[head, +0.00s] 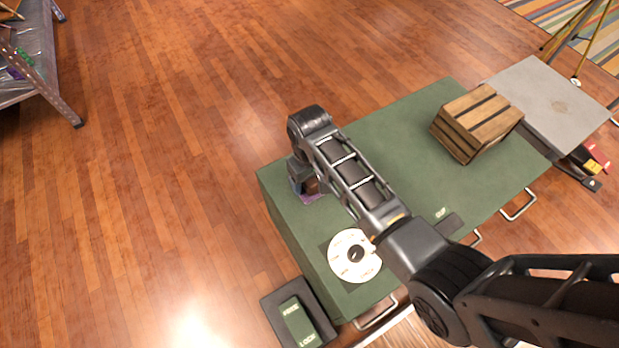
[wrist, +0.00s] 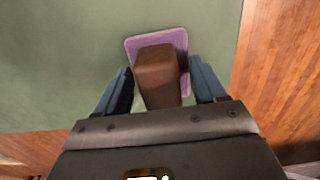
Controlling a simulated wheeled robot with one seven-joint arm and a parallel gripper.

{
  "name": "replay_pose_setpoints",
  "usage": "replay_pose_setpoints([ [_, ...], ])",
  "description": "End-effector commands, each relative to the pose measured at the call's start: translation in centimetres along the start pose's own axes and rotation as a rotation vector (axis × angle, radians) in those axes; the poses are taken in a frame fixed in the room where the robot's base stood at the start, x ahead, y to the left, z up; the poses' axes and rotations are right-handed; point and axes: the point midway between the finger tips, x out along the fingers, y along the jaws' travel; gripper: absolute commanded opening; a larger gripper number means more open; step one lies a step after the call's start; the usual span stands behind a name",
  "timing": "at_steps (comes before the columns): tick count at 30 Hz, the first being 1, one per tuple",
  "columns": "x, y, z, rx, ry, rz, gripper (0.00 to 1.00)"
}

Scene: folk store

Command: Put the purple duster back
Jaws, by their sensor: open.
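The purple duster (wrist: 158,40) lies on the green cabinet top (head: 385,135). It has a flat purple base and a brown block handle (wrist: 156,72). In the wrist view my gripper (wrist: 163,80) is open, with one blue-grey finger on each side of the brown handle; I see a gap on both sides. In the head view my gripper (head: 303,185) is over the duster near the cabinet's left corner. Only a bit of the duster's purple edge (head: 313,198) shows there, the rest hidden by my arm.
A wooden crate (head: 477,122) stands at the cabinet's far right. A white disc (head: 341,262) lies near the front corner. A grey-topped stand (head: 550,100) is beyond the crate. A metal shelf (head: 38,60) stands at the far left. Wooden floor between is clear.

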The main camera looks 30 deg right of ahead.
Motion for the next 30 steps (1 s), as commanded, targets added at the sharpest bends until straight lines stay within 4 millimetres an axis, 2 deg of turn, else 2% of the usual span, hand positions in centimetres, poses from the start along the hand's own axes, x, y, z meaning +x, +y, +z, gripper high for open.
replay_pose_setpoints([
  [5, -2.3, 0.0, -0.1, 0.0, 0.003, 0.0, 0.7],
  [12, -7.3, 0.0, -0.1, 0.0, 0.004, 0.0, 0.7],
  [18, -10.6, 0.0, -0.1, 0.0, 0.002, 0.0, 0.7],
  [24, -12.0, 0.0, 0.0, 0.0, 0.0, 0.0, 0.7],
  [30, -12.1, 0.0, 0.0, 0.0, 0.0, 0.0, 0.7],
])
